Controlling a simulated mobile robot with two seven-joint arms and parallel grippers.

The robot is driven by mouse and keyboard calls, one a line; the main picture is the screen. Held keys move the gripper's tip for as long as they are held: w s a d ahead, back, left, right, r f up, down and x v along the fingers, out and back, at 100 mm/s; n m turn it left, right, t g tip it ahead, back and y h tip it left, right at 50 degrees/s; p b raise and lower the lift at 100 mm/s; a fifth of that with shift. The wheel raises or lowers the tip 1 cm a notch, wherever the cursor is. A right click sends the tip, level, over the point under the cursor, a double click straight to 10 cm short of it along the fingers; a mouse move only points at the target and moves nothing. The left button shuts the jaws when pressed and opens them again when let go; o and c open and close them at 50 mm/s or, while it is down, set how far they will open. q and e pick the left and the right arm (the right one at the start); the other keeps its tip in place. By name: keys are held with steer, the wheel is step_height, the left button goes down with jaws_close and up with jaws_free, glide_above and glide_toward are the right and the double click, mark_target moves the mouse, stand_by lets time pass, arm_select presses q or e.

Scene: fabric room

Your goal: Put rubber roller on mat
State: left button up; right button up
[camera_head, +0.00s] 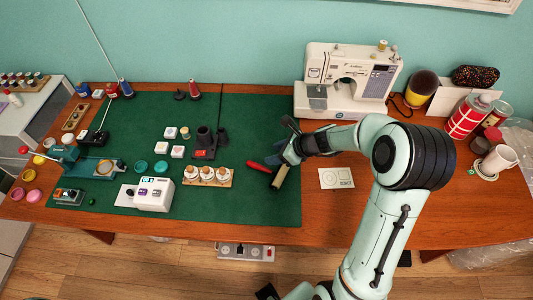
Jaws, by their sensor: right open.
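The rubber roller (280,177) has a tan cylinder and what looks like a red handle (258,166). It is at the right part of the large green mat (250,210), close to the mat's right edge. My right gripper (287,155) is open at the roller's upper end, beside the red handle. Its fingers are small and partly hidden, so I cannot tell whether they touch the roller. A pale square card with printed circles (336,178) lies on the bare wood to the right. My left gripper is not in view.
A white sewing machine (340,85) stands behind my right arm. A wooden rack with white-topped pieces (207,176) and a white device (153,194) are left on the mat. The mat's front right is clear.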

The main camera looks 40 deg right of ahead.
steer(key=v, duration=0.5)
steer(key=shift+s+d+r+p, duration=0.1)
steer(key=shift+s+r+p, duration=0.15)
steer(key=shift+p, duration=0.15)
